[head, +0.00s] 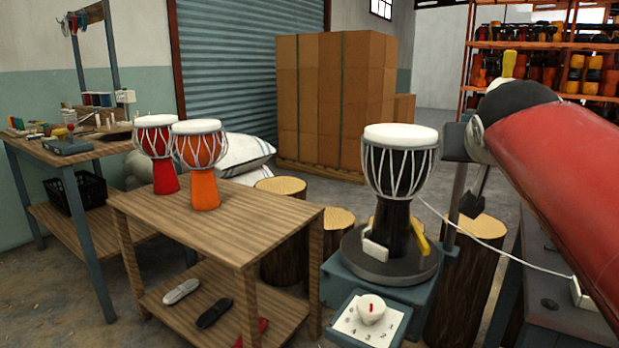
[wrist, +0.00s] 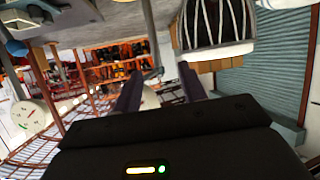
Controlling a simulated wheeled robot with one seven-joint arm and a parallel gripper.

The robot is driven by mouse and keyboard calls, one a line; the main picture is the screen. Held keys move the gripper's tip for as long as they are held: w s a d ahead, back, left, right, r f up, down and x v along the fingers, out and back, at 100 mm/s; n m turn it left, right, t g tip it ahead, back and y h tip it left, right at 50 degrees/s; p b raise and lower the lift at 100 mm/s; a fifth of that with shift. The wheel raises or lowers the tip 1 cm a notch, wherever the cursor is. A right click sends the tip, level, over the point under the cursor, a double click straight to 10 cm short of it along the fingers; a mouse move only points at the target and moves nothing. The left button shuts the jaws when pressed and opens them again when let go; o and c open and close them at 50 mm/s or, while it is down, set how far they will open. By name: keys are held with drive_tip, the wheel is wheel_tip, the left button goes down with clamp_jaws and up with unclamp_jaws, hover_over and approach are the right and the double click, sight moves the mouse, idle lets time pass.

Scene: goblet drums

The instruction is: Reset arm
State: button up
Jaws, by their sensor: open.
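My gripper (wrist: 158,88) shows in the wrist view with its two dark fingers spread apart and nothing visible between them. My red arm reaches in from the right in the head view; the fingers cannot be made out clearly there. A black goblet drum (head: 392,226) with a white head and white cords stands upright on a round dark turntable (head: 365,266). The drum also shows upside down at the top of the wrist view (wrist: 213,22), apart from my fingers.
A wooden table (head: 250,215) holds a red drum (head: 165,178) and an orange drum (head: 205,188). A dial box (head: 350,329) sits in front of the turntable. Log stumps (head: 480,228) stand behind. Stacked cartons (head: 330,100), a workbench (head: 92,152) and drum shelves (head: 540,45) lie farther back.

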drive_tip(key=s+a+f+n+g+y, duration=0.1)
drive_tip(key=s+a+f, duration=0.3)
drive_tip(key=f, duration=0.5)
drive_tip(key=s+a+f+n+g+y, duration=0.1)
drive_tip(key=s+a+f+g+y, duration=0.1)
drive_tip(key=s+f, duration=0.7)
drive_tip(key=s+a+f+n+g+y, duration=0.1)
drive_tip(key=s+a+f+g, duration=0.3)
drive_tip(key=f, duration=0.7)
drive_tip(key=s+a, duration=0.1)
drive_tip(key=s, duration=0.1)
drive_tip(key=shift+s+a+f+n+y+p, duration=0.15)
drive_tip(key=shift+s+a+n+y+p, duration=0.15)
drive_tip(key=shift+s+n+y+p, duration=0.1)
